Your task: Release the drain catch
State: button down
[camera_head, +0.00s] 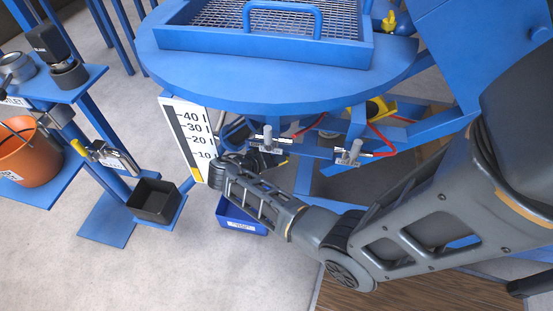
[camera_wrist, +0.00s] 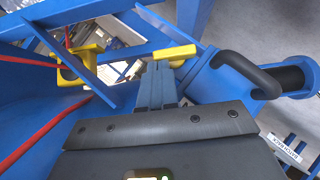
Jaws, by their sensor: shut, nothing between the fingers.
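My gripper (camera_wrist: 157,72) is shut and empty, its fingertips just below a yellow bar (camera_wrist: 175,52) in the wrist view. I cannot tell whether they touch it. The bar sits at a blue cylindrical part (camera_wrist: 218,82) with a dark round end and a curved black handle (camera_wrist: 250,75). No label marks the drain catch, so I cannot tell if the yellow bar is it. In the head view, my wrist lies under the round blue deck, beside the level scale (camera_head: 190,135); the fingertips are not clear there.
Blue frame bars and red hoses (camera_wrist: 45,135) crowd the wrist view's left, with another yellow part (camera_wrist: 82,62). A blue bin (camera_head: 240,217) stands below my wrist. A side stand holds an orange bucket (camera_head: 30,155) and a black tray (camera_head: 155,200). Floor at lower left is clear.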

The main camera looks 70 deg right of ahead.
jog(key=shift+s+r+m+t+p, duration=0.15)
jog(key=shift+s+m+t+p, duration=0.25)
jog(key=shift+t+p, duration=0.25)
jog(key=m+t, duration=0.1)
jog(key=s+m+t+y, duration=0.1)
jog(key=t, duration=0.1)
jog(key=s+t, duration=0.1)
jog(key=t, duration=0.1)
jog(key=shift+d+f+m+y+p, duration=0.2)
jog(key=shift+f+m+y+p, duration=0.05)
jog(key=shift+m+y+p, duration=0.15)
dwell(0.4)
jog(key=shift+w+a+f+b, duration=0.15)
jog(key=shift+w+f+b, duration=0.15)
jog(key=shift+w+b, duration=0.35)
jog(key=shift+r+p, duration=0.15)
jog(key=shift+p, duration=0.15)
